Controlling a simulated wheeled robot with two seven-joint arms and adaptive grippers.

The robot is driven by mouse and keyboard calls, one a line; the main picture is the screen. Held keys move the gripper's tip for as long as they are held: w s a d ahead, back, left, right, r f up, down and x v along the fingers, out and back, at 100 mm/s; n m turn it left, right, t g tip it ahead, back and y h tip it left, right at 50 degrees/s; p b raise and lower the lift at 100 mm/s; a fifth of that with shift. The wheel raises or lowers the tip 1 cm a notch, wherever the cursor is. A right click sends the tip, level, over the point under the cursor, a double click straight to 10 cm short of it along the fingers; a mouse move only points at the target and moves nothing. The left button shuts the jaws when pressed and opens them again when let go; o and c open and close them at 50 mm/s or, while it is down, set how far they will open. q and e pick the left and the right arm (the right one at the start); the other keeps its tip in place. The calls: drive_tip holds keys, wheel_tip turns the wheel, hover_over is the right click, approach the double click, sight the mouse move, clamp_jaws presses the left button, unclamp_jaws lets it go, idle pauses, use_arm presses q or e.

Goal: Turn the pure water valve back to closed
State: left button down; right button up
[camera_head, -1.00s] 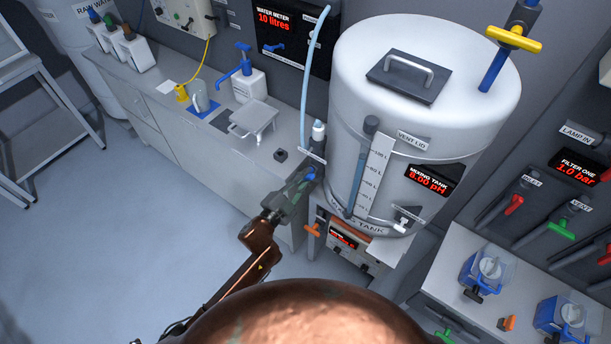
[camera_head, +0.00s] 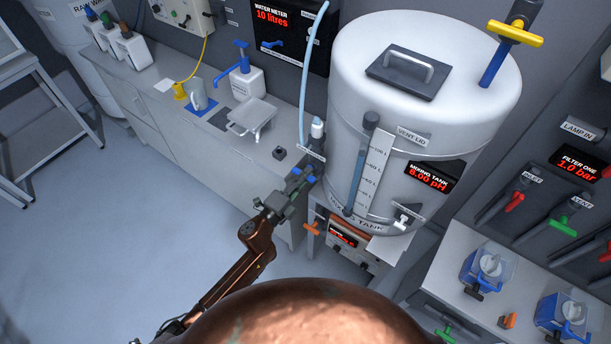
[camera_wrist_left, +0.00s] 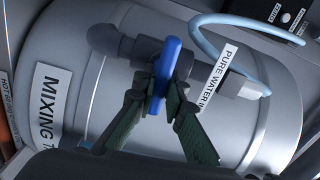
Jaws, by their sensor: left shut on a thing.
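The pure water valve has a blue handle (camera_wrist_left: 163,75) on a dark pipe (camera_wrist_left: 128,45), beside a white label reading "PURE WATER" in the left wrist view. The handle also shows as a small blue piece (camera_head: 297,174) left of the mixing tank in the head view. My left gripper (camera_wrist_left: 165,100) has its two dark green fingers on either side of the handle, shut on it. It also shows at the tank's left side in the head view (camera_head: 289,193). My right gripper is not in view.
The white mixing tank (camera_head: 455,75) stands close to the right of the gripper. A light blue hose (camera_head: 306,80) rises behind the valve. An orange handle (camera_head: 311,228) is just below. The counter (camera_head: 180,117) with jug and scale lies to the left.

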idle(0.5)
use_arm(q)
drive_tip(key=c, duration=2)
unclamp_jaws()
drive_tip(key=shift+o, duration=0.2)
drive_tip(key=v, duration=1.2)
